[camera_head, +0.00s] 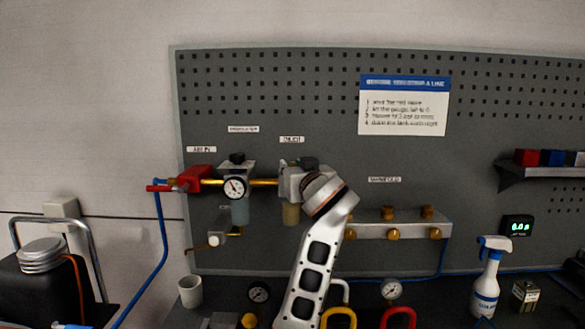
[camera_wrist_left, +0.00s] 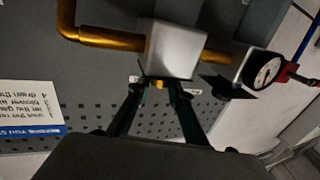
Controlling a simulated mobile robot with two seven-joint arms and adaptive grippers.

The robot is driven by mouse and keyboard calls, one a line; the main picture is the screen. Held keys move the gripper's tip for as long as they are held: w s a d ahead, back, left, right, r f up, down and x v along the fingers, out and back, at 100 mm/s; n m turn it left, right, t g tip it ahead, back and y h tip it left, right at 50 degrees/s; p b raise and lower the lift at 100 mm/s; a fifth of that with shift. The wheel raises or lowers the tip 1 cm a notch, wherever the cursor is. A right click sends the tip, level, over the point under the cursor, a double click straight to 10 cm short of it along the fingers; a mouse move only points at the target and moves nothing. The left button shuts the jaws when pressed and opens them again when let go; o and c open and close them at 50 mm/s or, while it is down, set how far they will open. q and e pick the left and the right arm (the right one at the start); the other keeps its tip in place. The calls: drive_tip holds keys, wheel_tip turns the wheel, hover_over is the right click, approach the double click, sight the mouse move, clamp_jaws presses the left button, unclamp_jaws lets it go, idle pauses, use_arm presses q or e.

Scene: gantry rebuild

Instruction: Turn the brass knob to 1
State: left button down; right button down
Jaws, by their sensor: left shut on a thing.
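In the left wrist view, which looks upside down at the board, a small brass knob (camera_wrist_left: 158,84) shows at the edge of a pale square block (camera_wrist_left: 176,52). My left gripper (camera_wrist_left: 159,90) is shut on it, with a dark finger on either side. Most of the knob is hidden between the fingertips, and I cannot read any scale or number. In the head view the block (camera_head: 289,184) sits on the brass line, and my left wrist and gripper cover its right side and the knob. My right gripper is in neither view.
The pressure gauge (camera_head: 233,187) and a red valve (camera_head: 195,179) sit left on the same line. A manifold (camera_head: 372,231) with several brass fittings is to the right. A white cup (camera_head: 190,291), a spray bottle (camera_head: 487,283) and coloured clamps stand on the bench below.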

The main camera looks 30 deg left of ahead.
use_arm(q)
drive_tip(key=shift+f, duration=0.1)
drive_tip(key=c, duration=1.8)
unclamp_jaws()
drive_tip(key=shift+v, duration=3.8)
